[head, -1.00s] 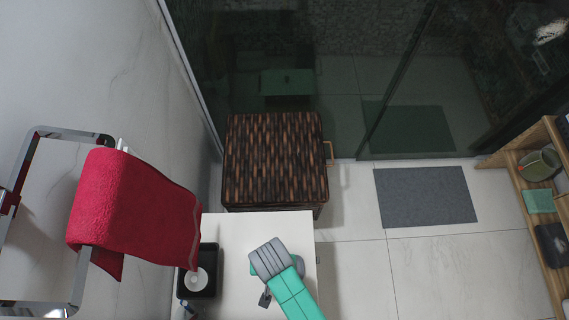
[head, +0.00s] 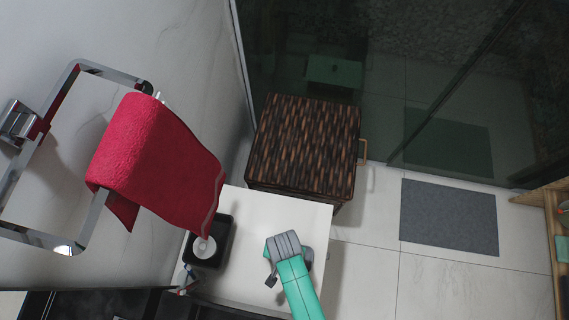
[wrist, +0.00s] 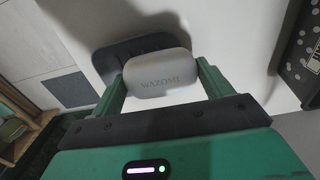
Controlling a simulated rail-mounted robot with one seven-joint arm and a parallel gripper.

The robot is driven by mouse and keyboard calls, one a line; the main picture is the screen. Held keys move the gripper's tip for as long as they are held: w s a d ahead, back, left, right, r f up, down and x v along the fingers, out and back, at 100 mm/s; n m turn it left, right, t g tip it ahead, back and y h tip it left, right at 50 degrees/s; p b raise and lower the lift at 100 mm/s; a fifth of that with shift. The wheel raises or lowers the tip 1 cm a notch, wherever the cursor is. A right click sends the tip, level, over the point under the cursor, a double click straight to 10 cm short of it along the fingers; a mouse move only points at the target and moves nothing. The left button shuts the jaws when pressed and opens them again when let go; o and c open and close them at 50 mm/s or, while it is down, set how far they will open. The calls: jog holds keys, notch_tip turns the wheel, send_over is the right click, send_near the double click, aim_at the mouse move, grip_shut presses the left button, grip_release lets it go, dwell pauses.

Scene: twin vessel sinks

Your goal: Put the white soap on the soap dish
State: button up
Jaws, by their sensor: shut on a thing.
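The white soap (wrist: 158,82), a rounded block with grey lettering, sits between the two green fingers of my gripper (wrist: 162,74) in the wrist view. The fingers are shut on its two ends. The dark grey soap dish (wrist: 118,54), with slots in it, lies on the white counter behind the soap and partly hidden by it. The picture does not show clearly whether soap and dish touch. In the head view my green and grey arm (head: 295,278) reaches over the white counter and hides the soap.
A black tray (head: 222,256) with a white round item (head: 205,247) stands on the counter (head: 262,208), left of my arm. A red towel (head: 155,160) hangs on a chrome rack at the left. A brown woven hamper (head: 305,145) stands behind the counter.

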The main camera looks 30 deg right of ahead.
jog(key=shift+f, duration=0.45)
jog(key=o, duration=1)
notch_tip(320, 180, up, 13)
jog(key=shift+p, duration=1.05)
